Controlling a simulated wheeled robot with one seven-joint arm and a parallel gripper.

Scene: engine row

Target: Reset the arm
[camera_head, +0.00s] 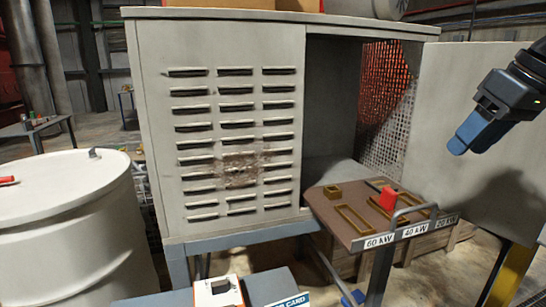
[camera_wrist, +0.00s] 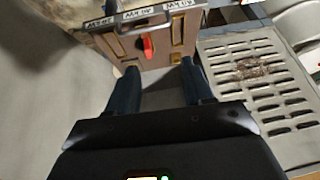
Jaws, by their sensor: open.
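My gripper (camera_head: 470,143) is at the right of the head view, in the air in front of the open cabinet door. In the wrist view my gripper (camera_wrist: 158,68) shows its two blue fingers spread apart with nothing between them. Beyond the fingertips in the wrist view is the brown board (camera_wrist: 175,48) with a red piece (camera_wrist: 147,46) on it. In the head view the board (camera_head: 335,222) stands below and left of my gripper, and the red piece (camera_head: 388,199) sits on it. My gripper appears apart from the board and the door.
A grey cabinet (camera_head: 222,60) with a louvred front stands in the middle, its right side open. Its door (camera_head: 460,90) hangs behind my gripper. A white drum (camera_head: 70,230) stands left.

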